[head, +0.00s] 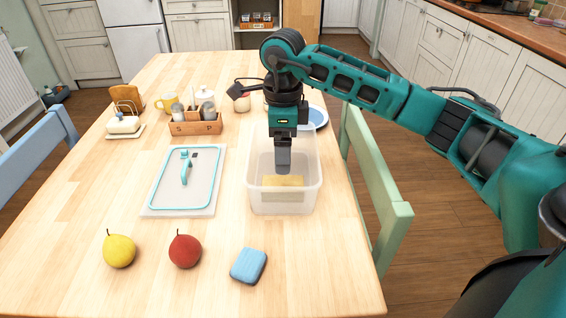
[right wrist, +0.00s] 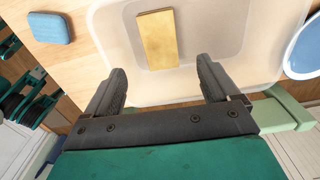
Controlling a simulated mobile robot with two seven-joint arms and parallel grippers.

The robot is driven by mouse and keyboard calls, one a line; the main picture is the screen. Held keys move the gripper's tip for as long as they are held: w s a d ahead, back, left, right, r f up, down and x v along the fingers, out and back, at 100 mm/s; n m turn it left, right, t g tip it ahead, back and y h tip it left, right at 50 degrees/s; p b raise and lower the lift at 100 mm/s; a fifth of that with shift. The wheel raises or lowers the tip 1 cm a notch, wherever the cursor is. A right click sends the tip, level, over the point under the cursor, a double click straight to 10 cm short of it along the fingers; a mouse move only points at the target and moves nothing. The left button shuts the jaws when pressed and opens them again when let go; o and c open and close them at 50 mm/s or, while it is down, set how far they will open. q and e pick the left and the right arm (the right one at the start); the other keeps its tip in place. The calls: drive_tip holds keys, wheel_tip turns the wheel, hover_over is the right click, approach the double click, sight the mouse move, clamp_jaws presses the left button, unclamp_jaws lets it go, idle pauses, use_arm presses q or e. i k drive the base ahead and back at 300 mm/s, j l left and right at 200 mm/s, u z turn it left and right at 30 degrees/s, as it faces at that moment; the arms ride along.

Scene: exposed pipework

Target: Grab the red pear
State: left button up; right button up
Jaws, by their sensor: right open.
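The red pear (head: 185,251) stands on the wooden table near its front edge. The yellow pear (head: 119,250) is to its left and a blue sponge (head: 248,265) to its right. My right gripper (head: 283,168) points down over the clear plastic bin (head: 256,205), behind and to the right of the red pear. In the right wrist view my right gripper (right wrist: 162,85) is open, with nothing between its fingers. A yellow block (right wrist: 157,38) lies in the bin beyond the fingertips. The red pear is not in the right wrist view. My left gripper does not show.
A teal-rimmed lid (head: 205,195) lies on the table left of the bin. A wooden caddy (head: 195,127), a yellow mug (head: 167,102) and a butter dish (head: 123,126) stand farther back. A green chair (head: 385,205) is at the right edge. The table around the red pear is clear.

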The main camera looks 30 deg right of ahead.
sight(185, 251)
drive_tip(key=k, duration=1)
